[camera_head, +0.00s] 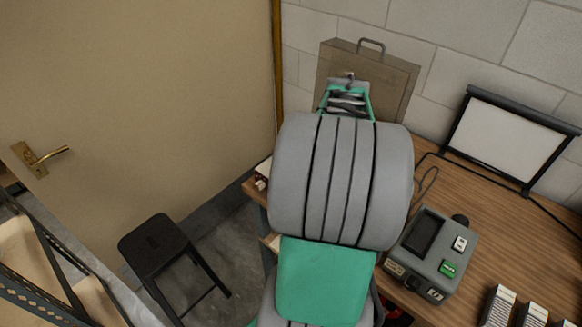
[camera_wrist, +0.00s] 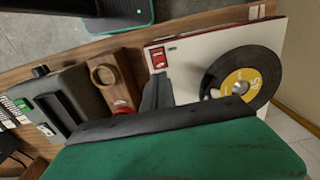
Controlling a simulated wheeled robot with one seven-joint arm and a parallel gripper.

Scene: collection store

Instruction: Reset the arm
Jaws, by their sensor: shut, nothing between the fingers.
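My arm rises through the middle of the head view, with thick grey links and green panels. Its far end stands in front of the case by the wall, and the fingers cannot be made out there. In the wrist view my gripper (camera_wrist: 158,80) shows as grey fingers close together, shut and empty, beyond the green and black hand casing. Behind the fingers is a white record player (camera_wrist: 185,50) with a black record and yellow label (camera_wrist: 242,81). I cannot tell whether the fingers touch anything.
A wooden table (camera_head: 500,240) holds a grey device (camera_head: 432,250), a framed screen (camera_head: 508,138) and a brown case (camera_head: 390,72) against the wall. A wooden device (camera_wrist: 115,82) is beside the record player. A black stool (camera_head: 155,240) stands left, near the door (camera_head: 130,110).

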